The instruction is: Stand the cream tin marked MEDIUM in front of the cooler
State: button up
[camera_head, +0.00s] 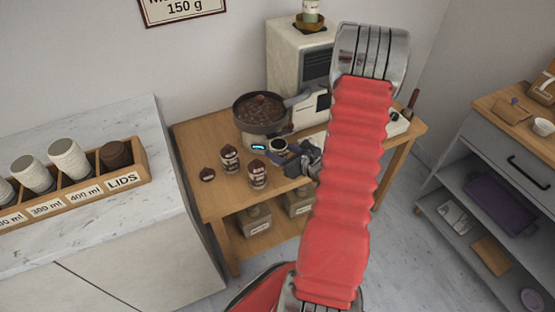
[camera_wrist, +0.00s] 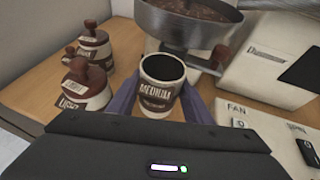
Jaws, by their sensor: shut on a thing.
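The cream tin marked MEDIUM (camera_wrist: 156,94) is upright between the fingers of my gripper (camera_wrist: 160,104). It has a brown label, and its open top looks dark inside. In the head view the tin (camera_head: 279,145) is beside my gripper (camera_head: 290,158), partly hidden by it. I cannot tell whether its base touches the table. The cooler, a round metal pan of brown beans (camera_head: 262,110), is just behind the tin. It also shows at the top of the wrist view (camera_wrist: 190,32).
Two other cream tins with brown lids, one (camera_head: 258,174) nearer and one (camera_head: 230,158) farther back, stand left of my gripper. A loose brown lid (camera_head: 207,174) lies on the wooden table (camera_head: 213,205). A cream machine (camera_head: 290,60) stands behind the cooler.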

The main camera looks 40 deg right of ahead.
jog(key=shift+f, duration=1.7)
jog(key=o, duration=1.3)
jog(key=shift+f, duration=0.15)
jog(key=v, duration=1.2)
jog(key=shift+s, duration=0.1)
